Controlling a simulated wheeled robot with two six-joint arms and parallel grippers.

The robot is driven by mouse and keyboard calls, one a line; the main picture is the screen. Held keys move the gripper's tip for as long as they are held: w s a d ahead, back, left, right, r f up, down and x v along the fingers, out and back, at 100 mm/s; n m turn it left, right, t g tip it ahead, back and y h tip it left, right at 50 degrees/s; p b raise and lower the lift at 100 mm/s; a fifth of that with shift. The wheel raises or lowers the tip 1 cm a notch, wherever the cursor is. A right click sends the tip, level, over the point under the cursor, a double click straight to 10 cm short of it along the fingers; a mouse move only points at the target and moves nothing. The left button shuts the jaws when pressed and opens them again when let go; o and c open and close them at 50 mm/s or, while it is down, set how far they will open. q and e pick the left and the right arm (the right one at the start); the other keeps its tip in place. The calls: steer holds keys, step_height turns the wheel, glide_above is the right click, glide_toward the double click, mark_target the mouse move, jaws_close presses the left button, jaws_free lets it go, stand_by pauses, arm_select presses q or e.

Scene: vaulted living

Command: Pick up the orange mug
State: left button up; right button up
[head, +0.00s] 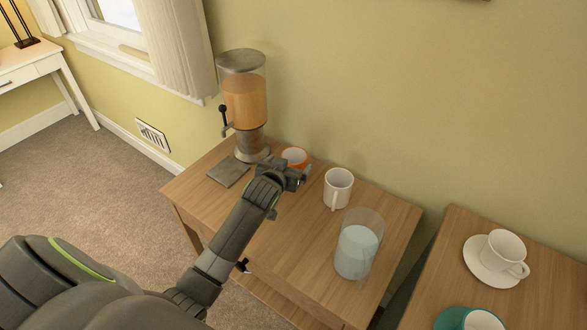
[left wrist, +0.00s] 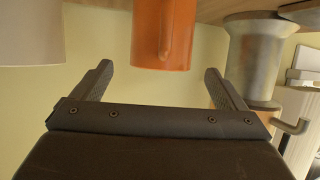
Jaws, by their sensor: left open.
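The orange mug (head: 294,156) stands on the wooden table near the wall, just right of the drink dispenser. In the head view only its rim and upper side show behind my left gripper (head: 292,176). In the left wrist view the orange mug (left wrist: 162,35) appears upside down at the top, with its handle facing the gripper. My left gripper (left wrist: 157,85) is open and empty. The mug is in line with the gap between its fingers, a little beyond the fingertips. My right gripper is not in view.
A drink dispenser (head: 244,100) stands left of the mug, a grey coaster (head: 229,172) before it. A white mug (head: 338,188) and a glass pitcher (head: 358,245) stand to the right. A second table holds a white cup (head: 503,250) on a saucer. The wall is close behind.

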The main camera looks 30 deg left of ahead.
mark_target(297, 157)
arm_select(q)
steer(key=shift+x, duration=1.65)
steer(key=c, duration=1.6)
